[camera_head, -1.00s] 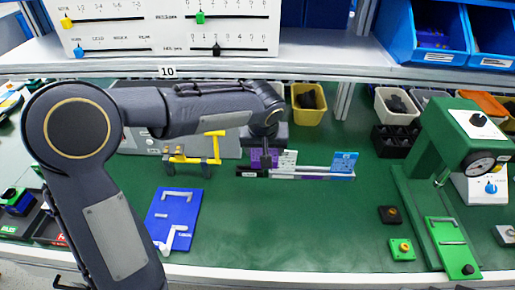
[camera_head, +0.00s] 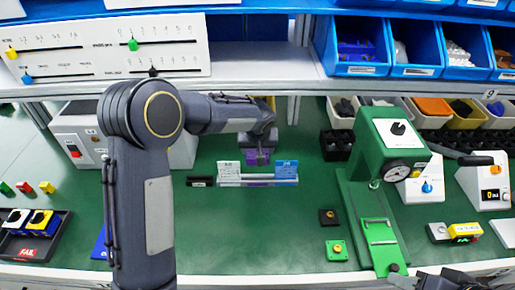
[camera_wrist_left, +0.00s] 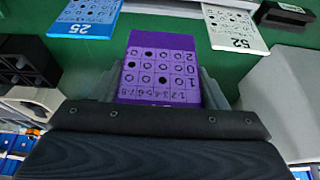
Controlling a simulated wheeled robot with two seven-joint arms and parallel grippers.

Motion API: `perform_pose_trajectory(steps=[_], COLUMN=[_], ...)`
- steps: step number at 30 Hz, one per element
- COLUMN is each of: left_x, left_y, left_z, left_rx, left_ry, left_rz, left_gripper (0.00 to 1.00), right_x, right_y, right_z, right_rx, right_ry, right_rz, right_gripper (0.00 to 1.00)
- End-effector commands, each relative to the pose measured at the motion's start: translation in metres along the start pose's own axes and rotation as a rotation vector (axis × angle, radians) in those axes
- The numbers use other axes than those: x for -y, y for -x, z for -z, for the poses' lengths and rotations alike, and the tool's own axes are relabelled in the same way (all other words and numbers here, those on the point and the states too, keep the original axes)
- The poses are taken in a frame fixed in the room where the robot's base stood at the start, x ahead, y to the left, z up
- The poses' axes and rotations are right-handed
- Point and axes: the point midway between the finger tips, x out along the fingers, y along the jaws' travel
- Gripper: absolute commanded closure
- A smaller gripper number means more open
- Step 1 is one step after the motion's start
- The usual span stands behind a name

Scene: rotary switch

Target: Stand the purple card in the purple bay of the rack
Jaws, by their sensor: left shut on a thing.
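My left gripper (camera_head: 259,150) is shut on the purple card (camera_head: 257,157), which also shows in the left wrist view (camera_wrist_left: 160,65) with printed digits and dots. The rack (camera_head: 257,184) is a low rail on the green bench. A white card (camera_head: 229,170) stands at its left end and a blue card (camera_head: 286,171) at its right end. The purple card is between these two, over a purple part of the rack (camera_head: 258,178). I cannot tell whether its lower edge touches the rack. A dark part at the bottom right (camera_head: 440,281) seems to be my right gripper, its fingers unclear.
A black block (camera_head: 200,181) lies just left of the rack. A green press with a dial (camera_head: 385,170) stands to the right. The bench before the rack is clear.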

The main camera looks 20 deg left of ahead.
Motion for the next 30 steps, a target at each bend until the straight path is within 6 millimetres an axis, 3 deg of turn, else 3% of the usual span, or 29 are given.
perform_pose_trajectory(steps=[9,24,30], left_x=[0.0,0.0,0.0], left_y=[-0.002,-0.045,-0.053], left_z=[-0.001,-0.019,-0.023], left_rx=[-0.001,0.0,0.0], left_ry=[0.001,-0.001,0.0], left_rz=[0.0,0.0,0.0], left_gripper=[0.55,0.55,0.55], right_x=[-0.003,-0.02,-0.023], right_y=[-0.007,-0.044,-0.051], right_z=[-0.004,-0.022,-0.026], right_rx=[0.0,0.0,0.0], right_ry=[0.0,0.0,0.0], right_rz=[0.0,0.0,0.0], right_gripper=[0.62,0.62,0.62])
